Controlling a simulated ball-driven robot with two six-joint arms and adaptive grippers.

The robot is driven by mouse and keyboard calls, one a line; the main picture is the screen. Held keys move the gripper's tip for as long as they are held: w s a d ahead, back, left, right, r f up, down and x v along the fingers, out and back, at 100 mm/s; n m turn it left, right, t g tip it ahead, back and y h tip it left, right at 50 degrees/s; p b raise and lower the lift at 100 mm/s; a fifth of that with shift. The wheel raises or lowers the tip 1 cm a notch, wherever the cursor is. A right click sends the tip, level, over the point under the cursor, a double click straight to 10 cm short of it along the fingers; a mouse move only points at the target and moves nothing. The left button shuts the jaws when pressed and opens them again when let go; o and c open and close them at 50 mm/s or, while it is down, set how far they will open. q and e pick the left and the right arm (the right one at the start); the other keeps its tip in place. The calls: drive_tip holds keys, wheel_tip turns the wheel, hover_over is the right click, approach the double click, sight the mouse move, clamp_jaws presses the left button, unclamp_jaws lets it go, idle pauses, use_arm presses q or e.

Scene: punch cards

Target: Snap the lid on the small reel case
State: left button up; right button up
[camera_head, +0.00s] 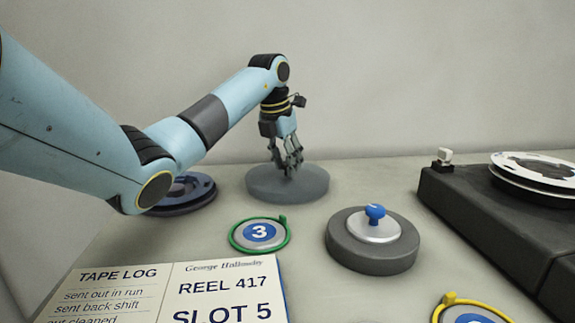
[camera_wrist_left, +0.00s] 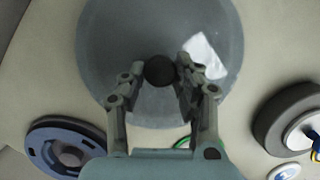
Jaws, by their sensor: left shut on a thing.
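A round grey-blue lid (camera_head: 262,186) with a dark central knob (camera_wrist_left: 159,70) is at the back middle of the table. In the left wrist view the lid (camera_wrist_left: 120,45) shows a pale patch near the knob. My left gripper (camera_head: 291,166) points down over its middle. Its fingers (camera_wrist_left: 160,78) are shut on the knob, one on each side. I cannot tell whether the lid rests on the table or on something beneath it. A round dark grey case-like base (camera_head: 372,257) stands to the right, with a silver disc and blue knob (camera_head: 375,212) on top. My right gripper is out of view.
A dark blue reel (camera_head: 197,190) lies behind my left forearm. A green ring (camera_head: 286,238) surrounds a "3" disc. A tape log (camera_head: 160,290) lies in front. A yellow ring (camera_head: 447,299) is front right. A dark deck (camera_head: 470,205) with a white reel (camera_head: 535,170) fills the right.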

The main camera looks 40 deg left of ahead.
use_arm(q)
drive_tip(key=shift+w+p+v, duration=0.25)
drive_tip(key=shift+p+v, duration=0.45)
drive_tip(key=shift+v, duration=0.35)
drive_tip(key=shift+w+p+v, duration=0.25)
drive_tip(key=shift+p+v, duration=0.45)
drive_tip(key=shift+v, duration=0.4)
drive_tip(key=shift+w+p+v, duration=0.25)
drive_tip(key=shift+p+v, duration=0.5)
drive_tip(key=shift+v, duration=0.35)
